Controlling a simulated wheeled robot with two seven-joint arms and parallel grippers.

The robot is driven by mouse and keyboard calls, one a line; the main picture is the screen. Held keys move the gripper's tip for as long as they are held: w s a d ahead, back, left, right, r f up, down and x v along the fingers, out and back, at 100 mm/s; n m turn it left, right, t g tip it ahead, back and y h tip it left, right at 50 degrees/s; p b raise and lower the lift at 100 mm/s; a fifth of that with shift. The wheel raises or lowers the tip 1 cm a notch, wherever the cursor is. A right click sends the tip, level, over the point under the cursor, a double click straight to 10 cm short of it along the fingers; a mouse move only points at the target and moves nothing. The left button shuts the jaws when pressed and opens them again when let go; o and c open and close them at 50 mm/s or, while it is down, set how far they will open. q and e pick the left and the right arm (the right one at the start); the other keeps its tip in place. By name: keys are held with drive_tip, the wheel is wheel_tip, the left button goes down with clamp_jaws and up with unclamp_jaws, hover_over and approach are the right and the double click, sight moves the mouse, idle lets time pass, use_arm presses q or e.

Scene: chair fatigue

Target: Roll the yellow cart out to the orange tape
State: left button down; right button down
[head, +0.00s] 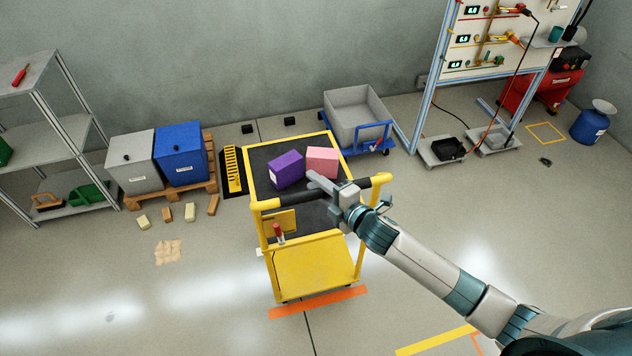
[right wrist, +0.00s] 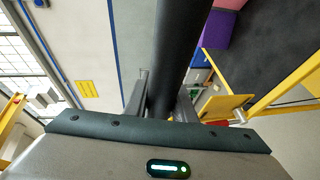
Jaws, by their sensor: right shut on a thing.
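The yellow cart (head: 315,268) stands in the middle of the head view, with a dark top and a yellow frame. Its handle (head: 297,203) is a bar with a dark grip on the near side; the grip also fills the middle of the right wrist view (right wrist: 180,45). My right gripper (head: 333,190) is shut around this bar, right of its middle. The orange tape (head: 318,302) is a strip on the floor at the cart's near lower edge. Whether a wheel touches the tape is hard to tell. My left gripper is not in view.
A purple box (head: 286,170) and a pink box (head: 322,161) lie on the cart's top. A blue-framed trolley with a grey bin (head: 352,112) stands behind right. Grey and blue bins (head: 181,155) stand on a pallet left. The near-left floor is mostly clear.

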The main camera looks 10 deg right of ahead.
drive_tip(key=c, duration=1.5)
unclamp_jaws()
use_arm(q)
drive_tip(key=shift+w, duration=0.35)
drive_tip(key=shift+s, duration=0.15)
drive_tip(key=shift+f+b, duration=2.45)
drive_tip(key=shift+b, duration=0.05)
use_arm(e)
drive_tip(key=shift+v, duration=8.7)
drive_tip(key=shift+w, duration=0.1)
